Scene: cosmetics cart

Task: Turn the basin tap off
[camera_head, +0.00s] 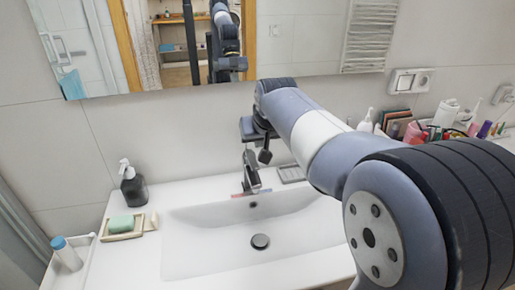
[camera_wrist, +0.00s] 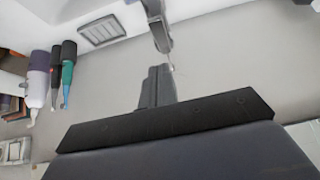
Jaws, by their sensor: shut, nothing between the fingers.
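The basin tap (camera_head: 251,178), grey metal, stands at the back edge of the white basin (camera_head: 200,246). In the wrist view the tap (camera_wrist: 158,24) comes down from the top edge, just beyond my fingertips. My gripper (camera_head: 264,156) is above and right of the tap, close to its top, partly hidden by my arm. In the wrist view my gripper (camera_wrist: 158,72) has its dark fingers together with nothing between them. I cannot tell whether it touches the tap. No clear water stream shows in the basin.
A dark soap bottle (camera_head: 133,187) and a green soap (camera_head: 121,224) on a dish stand left of the basin. A grey grate-like dish (camera_head: 291,173) lies right of the tap. Several cosmetics (camera_head: 430,130) crowd the right. A mirror (camera_head: 290,38) hangs behind.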

